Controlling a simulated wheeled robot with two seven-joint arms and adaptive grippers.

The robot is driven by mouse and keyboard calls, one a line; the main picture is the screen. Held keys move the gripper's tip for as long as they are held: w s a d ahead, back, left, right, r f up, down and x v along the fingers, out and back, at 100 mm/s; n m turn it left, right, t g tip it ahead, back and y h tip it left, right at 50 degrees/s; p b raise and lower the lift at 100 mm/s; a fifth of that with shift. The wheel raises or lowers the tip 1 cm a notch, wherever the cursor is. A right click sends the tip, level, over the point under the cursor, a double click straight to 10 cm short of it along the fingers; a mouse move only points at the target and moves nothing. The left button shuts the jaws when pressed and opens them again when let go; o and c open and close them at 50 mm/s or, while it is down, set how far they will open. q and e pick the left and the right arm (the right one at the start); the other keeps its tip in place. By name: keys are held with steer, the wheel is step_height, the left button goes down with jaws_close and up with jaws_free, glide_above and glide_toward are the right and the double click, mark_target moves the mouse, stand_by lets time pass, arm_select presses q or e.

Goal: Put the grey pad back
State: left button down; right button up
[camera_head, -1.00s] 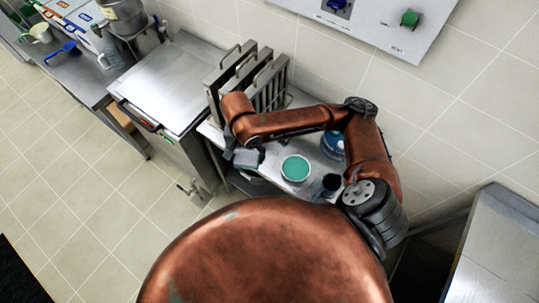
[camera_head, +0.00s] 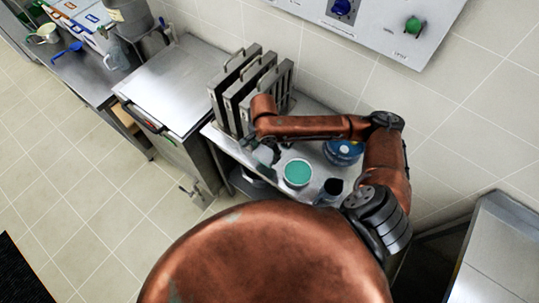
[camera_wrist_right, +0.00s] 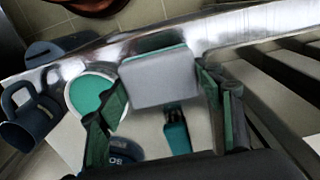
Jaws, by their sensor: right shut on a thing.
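The grey pad (camera_wrist_right: 158,80), a block with a green layer along its far edge, is between the fingers of my right gripper (camera_wrist_right: 160,90) in the right wrist view. The gripper is shut on it. In the head view the right gripper (camera_head: 264,155) and the small pale pad are beside the metal rack, to the left of the white tub, partly hidden by my arm. Whether the pad touches the surface below cannot be told. My left gripper is not in view.
The white tub (camera_head: 297,173) with teal contents, a dark mug (camera_head: 329,191) and a blue-lidded container (camera_head: 343,151) stand on the metal counter. A rack of upright metal panels (camera_head: 232,103) stands behind the gripper. A small teal object (camera_wrist_right: 177,131) lies below the pad in the wrist view.

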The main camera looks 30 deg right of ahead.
mark_target(269, 151)
steer(key=d+f, duration=0.1)
steer(key=w+d+f, duration=0.1)
steer(key=shift+f, duration=0.3)
steer(key=f, duration=0.3)
steer(key=shift+d+f+b, duration=0.25)
steer(key=shift+f+b, duration=0.05)
steer(key=o, duration=1)
steer(key=shift+f, duration=0.1)
